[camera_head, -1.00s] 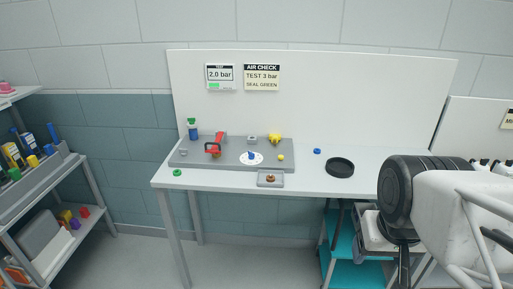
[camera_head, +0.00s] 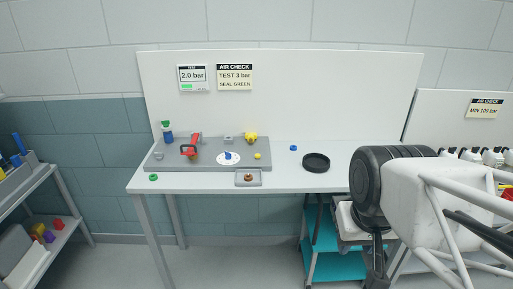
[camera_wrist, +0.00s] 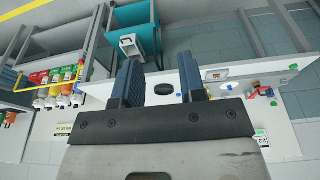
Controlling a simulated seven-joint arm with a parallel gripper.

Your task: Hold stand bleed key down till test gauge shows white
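The test gauge (camera_head: 192,77) on the white back panel reads 2.0 bar over a green patch. Below it, the grey stand (camera_head: 205,164) lies on the bench. It carries a red-handled part (camera_head: 191,148), a white dial with a blue knob (camera_head: 228,156), a yellow knob (camera_head: 251,137), a small yellow button (camera_head: 257,156) and a small grey block (camera_head: 228,139). I cannot tell which one is the bleed key. My gripper (camera_wrist: 160,70) is open and empty in the wrist view, well away from the stand. In the head view it hangs low at the right, fingers unclear.
A grey tray (camera_head: 240,183) with a copper-coloured part sits at the bench front. A black round dish (camera_head: 316,160), a blue cap (camera_head: 293,148) and a green ring (camera_head: 153,177) lie on the bench. A teal cart (camera_head: 335,264) stands below; shelves stand left.

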